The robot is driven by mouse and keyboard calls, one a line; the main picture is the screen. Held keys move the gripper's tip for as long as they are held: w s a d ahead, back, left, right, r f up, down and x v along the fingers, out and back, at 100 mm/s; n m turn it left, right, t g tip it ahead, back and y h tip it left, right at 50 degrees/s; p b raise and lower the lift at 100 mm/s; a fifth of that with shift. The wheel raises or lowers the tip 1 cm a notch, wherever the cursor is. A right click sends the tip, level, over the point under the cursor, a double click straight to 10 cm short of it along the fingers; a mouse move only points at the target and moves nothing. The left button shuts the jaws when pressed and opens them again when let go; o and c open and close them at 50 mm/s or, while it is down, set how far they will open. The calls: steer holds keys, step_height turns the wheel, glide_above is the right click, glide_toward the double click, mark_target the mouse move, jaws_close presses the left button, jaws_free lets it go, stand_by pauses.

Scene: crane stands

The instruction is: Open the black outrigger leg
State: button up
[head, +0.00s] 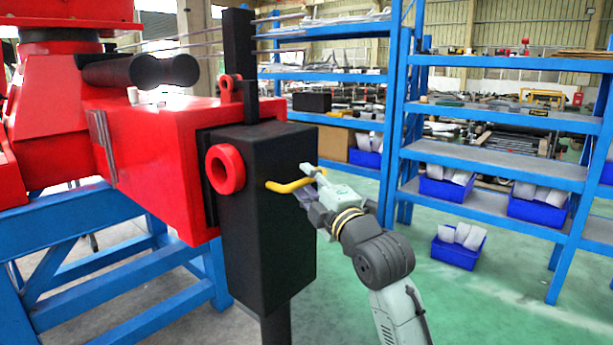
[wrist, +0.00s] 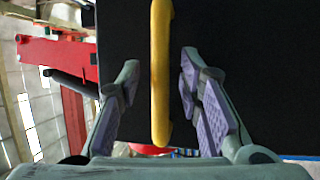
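The black outrigger leg (head: 262,225) is an upright black box at the end of the red crane beam. A yellow handle (head: 288,185) is fixed to its face. In the wrist view the black face (wrist: 250,60) fills much of the picture and the yellow handle (wrist: 160,75) runs up the middle. My gripper (head: 311,182) is at the handle, to the right of the leg. In the wrist view my gripper (wrist: 158,82) is open, one finger on each side of the handle, with gaps between the fingers and the handle.
Blue shelves (head: 480,145) with blue bins (head: 445,187) stand behind on the right. The green floor (head: 480,310) at the lower right is clear.

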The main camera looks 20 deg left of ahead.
steer(key=shift+w+a, duration=0.3)
steer(key=shift+c, duration=0.3)
jaws_close()
stand_by(0.5)
